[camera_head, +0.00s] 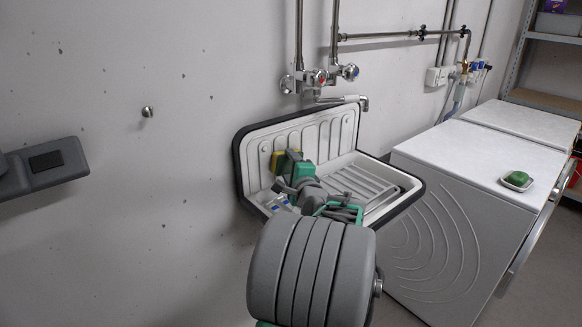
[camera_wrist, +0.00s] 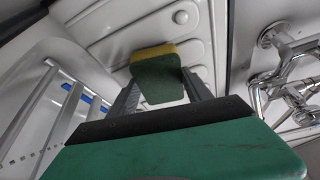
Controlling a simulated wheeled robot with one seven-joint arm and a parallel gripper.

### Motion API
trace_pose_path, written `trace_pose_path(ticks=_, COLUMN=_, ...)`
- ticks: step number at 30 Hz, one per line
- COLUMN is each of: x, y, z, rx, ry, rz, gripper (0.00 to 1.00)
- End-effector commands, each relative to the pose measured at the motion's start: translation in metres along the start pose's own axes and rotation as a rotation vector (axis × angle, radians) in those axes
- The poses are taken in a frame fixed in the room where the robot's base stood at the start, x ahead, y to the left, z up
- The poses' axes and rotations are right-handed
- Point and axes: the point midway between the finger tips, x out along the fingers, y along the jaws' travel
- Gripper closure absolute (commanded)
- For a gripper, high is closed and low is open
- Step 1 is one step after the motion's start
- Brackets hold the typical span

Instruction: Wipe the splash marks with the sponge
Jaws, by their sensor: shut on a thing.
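The sponge (camera_head: 277,163), yellow with a green side, is in front of the sink's upright back panel (camera_head: 332,130). My gripper (camera_head: 287,161) is shut on the sponge. In the wrist view the sponge (camera_wrist: 158,80) sits between the two fingers (camera_wrist: 160,92), close to the white ribbed panel; I cannot tell whether it touches it. No splash marks stand out clearly on the visible part of the panel. My arm hides part of the sink basin.
The tap and its spout (camera_head: 345,100) stick out above the sink. A slatted rack (camera_head: 362,186) lies in the basin. A white washing machine (camera_head: 450,185) stands to the right, with a green soap on a dish (camera_head: 517,180) on top. Small dark specks dot the wall.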

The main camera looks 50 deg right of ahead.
Motion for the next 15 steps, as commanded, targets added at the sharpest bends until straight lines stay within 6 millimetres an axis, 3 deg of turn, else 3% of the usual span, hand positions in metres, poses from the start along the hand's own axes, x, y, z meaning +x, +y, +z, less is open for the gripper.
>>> trace_pose_path(ticks=15, x=0.0084, y=-0.0004, z=-0.0029, rx=0.0, ry=0.001, rz=-0.001, gripper=0.75)
